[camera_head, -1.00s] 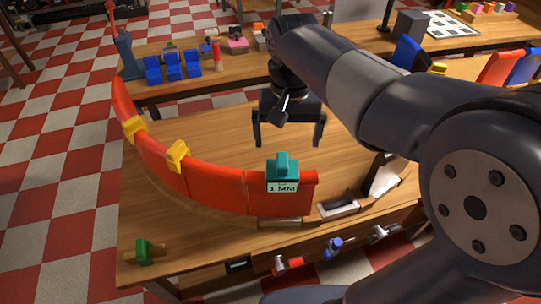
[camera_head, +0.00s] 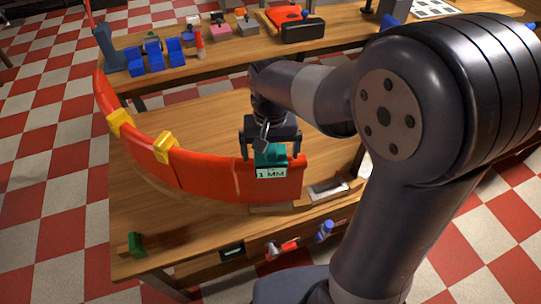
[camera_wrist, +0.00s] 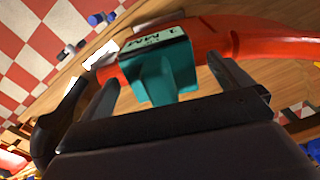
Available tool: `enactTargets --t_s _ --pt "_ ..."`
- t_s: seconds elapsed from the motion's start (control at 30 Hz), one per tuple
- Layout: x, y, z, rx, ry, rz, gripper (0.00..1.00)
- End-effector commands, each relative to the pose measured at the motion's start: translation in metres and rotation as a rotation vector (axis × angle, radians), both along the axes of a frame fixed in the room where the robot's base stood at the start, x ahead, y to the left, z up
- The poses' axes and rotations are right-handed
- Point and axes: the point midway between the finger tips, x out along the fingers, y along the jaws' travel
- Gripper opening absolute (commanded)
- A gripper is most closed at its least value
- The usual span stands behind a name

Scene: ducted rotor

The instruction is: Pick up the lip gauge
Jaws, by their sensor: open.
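The lip gauge (camera_head: 270,161) is a teal block with a white label reading "1 MM". It sits on the top edge of the red curved duct wall (camera_head: 210,182), near the wall's right end. My gripper (camera_head: 270,152) is open, its two fingers on either side of the gauge in the head view. In the wrist view the gauge (camera_wrist: 163,72) shows between the fingertips (camera_wrist: 165,85), nearer the left finger. I see no finger clearly touching it. The gauge's far side is partly hidden by my gripper in the head view.
Two yellow clips (camera_head: 166,147) grip the red wall to the left. A green block (camera_head: 136,244) lies at the table's front left. Blue parts (camera_head: 155,57) and a black case (camera_head: 303,31) stand on the back table. The wooden table inside the curve (camera_head: 195,115) is clear.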

Motion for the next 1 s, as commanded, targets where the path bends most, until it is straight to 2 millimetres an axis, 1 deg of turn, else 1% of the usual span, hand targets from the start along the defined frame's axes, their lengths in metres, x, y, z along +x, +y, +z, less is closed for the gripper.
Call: enactTargets --t_s 0.17,0.83,1.0 --pt "0.0001 -0.0001 0.0001 0.0 0.0 0.0 0.97" --pt "0.0002 -0.0001 0.0007 0.0 0.0 0.0 0.43" --pt "0.0003 0.0 0.0017 0.0 -0.001 0.0 0.43"
